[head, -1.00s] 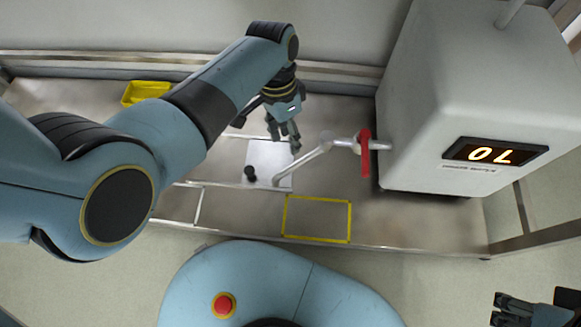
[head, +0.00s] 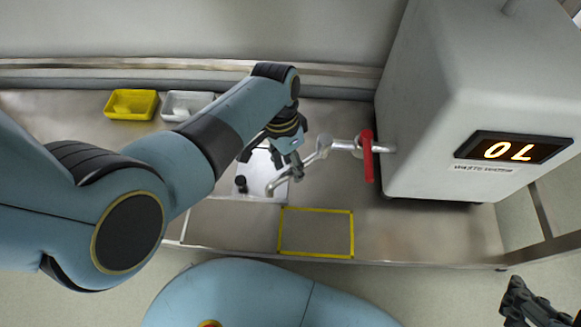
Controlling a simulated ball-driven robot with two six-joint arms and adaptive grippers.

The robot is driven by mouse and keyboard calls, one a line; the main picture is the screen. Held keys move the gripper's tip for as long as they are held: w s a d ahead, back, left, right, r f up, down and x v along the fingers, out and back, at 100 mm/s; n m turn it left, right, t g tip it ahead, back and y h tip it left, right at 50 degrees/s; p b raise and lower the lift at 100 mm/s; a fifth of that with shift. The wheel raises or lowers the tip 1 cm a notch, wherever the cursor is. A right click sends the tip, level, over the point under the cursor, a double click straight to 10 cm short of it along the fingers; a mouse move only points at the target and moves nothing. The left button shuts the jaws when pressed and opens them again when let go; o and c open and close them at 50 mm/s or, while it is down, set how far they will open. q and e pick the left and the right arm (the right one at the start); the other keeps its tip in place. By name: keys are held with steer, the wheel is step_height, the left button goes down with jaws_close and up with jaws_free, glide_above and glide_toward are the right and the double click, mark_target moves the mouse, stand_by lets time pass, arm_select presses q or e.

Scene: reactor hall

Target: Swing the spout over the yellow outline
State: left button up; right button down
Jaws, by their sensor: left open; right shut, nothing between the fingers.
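The metal spout (head: 322,147) comes out of the white tank on the right, behind a red lever (head: 367,157). It bends down-left, with its end over the pale plate, left of and above the yellow outline (head: 316,210). The outline lies on the bench top and is empty. My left gripper (head: 295,172) is open, with its fingers pointing down beside the slanting part of the spout and hiding some of it. I cannot tell whether they touch. My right gripper (head: 527,305) is shut and empty at the lower right corner, away from the bench.
The white tank (head: 435,115) with a lit "0L" display (head: 513,150) fills the right side. A yellow tray (head: 130,104) and a white tray (head: 187,105) stand at the back left. A black knob (head: 240,182) stands on the pale plate. The bench right of the outline is clear.

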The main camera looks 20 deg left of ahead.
arm_select(q)
steer(key=shift+f, duration=0.3)
steer(key=shift+c, duration=0.4)
jaws_close()
